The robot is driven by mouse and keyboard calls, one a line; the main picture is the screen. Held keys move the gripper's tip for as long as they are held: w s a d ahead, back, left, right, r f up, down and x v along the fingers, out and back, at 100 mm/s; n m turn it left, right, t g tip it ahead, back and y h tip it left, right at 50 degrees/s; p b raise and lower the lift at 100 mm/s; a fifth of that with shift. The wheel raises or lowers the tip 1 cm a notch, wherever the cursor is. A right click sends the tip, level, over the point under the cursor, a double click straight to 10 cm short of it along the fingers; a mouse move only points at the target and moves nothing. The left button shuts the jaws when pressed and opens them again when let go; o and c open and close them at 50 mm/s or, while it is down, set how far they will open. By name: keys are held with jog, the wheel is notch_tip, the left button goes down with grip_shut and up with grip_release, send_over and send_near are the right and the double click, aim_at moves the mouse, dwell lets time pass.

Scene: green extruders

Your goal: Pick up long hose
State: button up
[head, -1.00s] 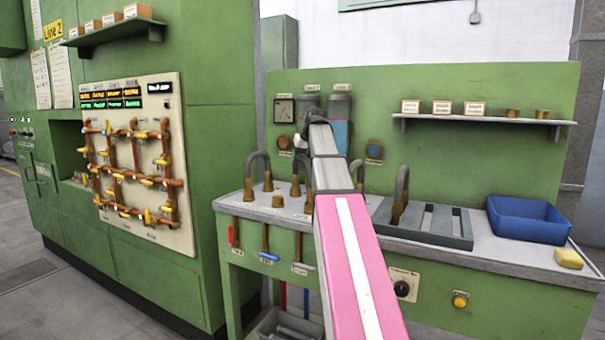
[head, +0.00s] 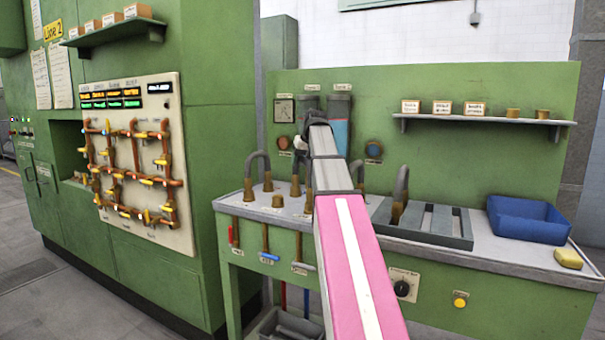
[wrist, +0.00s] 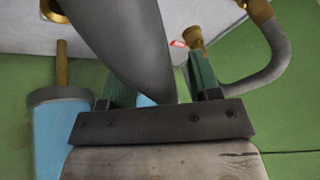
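Several grey hoses with brass ends stand on the workbench (head: 480,228). One forms a loop (head: 257,165) at the left; a second (head: 302,170) is partly hidden behind my arm; a third (head: 402,190) stands at the grey rack. I cannot tell from labels which is the long one. In the wrist view a thick grey hose (wrist: 130,40) runs between the green fingers of my gripper (wrist: 162,88). The fingers are apart, with gaps beside the hose. A smaller curved hose (wrist: 275,60) shows at the right. In the head view my arm mostly hides the gripper.
A slotted grey rack (head: 452,228), a blue bin (head: 527,220) and a yellow sponge (head: 568,258) sit on the right of the bench. A blue cylinder (wrist: 62,135) is close beside my gripper. A shelf (head: 480,119) hangs on the green back panel.

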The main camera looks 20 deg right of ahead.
grip_shut()
jog(key=shift+r, duration=0.1)
